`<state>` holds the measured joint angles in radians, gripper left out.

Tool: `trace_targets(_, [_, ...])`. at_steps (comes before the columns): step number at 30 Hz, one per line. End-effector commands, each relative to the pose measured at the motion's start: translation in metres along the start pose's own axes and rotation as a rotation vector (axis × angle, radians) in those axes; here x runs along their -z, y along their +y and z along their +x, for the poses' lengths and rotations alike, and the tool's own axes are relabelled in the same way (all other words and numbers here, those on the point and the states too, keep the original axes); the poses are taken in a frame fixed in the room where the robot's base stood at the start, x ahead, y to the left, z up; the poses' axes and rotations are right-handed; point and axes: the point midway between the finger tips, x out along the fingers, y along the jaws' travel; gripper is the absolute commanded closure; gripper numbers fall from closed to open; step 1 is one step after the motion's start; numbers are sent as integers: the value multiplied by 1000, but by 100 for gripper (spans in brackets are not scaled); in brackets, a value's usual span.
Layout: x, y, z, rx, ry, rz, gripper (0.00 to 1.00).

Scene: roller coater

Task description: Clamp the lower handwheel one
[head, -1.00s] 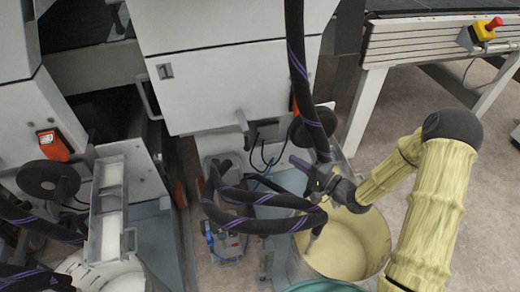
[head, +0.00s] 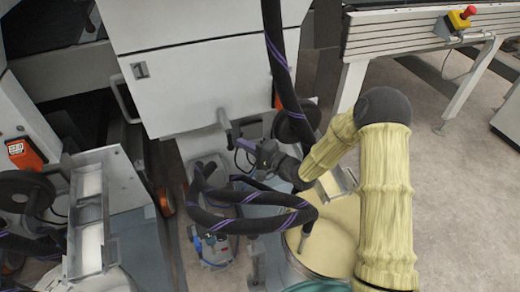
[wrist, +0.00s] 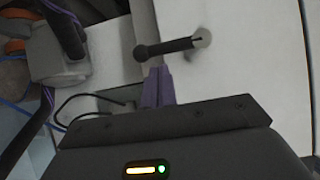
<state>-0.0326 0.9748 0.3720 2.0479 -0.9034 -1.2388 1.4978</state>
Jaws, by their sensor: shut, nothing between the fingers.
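In the wrist view, a dark clamp lever (wrist: 172,47) with a ball knob at its left end runs to a round grey hub on a pale panel. My gripper (wrist: 158,75) has its purple fingers shut and empty, with the tips just below the lever's shaft. I cannot tell whether they touch it. In the head view, my gripper (head: 240,143) is at the lower edge of the white cabinet, beside a small dark bracket or lever. A dark round handwheel (head: 297,125) is just to its right, partly covered by a hose. Which handwheel the lever belongs to is not clear.
Thick black hoses (head: 250,215) with purple stripes loop in front of and below my gripper. A cream bucket (head: 325,240) stands below my arm, with a blue-grey pump (head: 212,245) to the left. Another dark handwheel (head: 27,190) is at far left. Open floor lies at right.

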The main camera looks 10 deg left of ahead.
Motion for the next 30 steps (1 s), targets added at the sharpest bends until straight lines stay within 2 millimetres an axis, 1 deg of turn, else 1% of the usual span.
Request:
trace_targets(1, [-4,1,3,0,-1,0,100])
trace_targets(4, [-6,0,6,-1,0,0,100])
trace_targets(11, [-6,0,6,-1,1,0,100])
trace_targets(12, [-5,0,3,-1,2,0,100])
trace_targets(15, [-5,0,5,0,2,2,100])
trace_targets(27, [5,2,9,28,9,42,100])
trace_targets(30, [10,2,8,35,17,54,100])
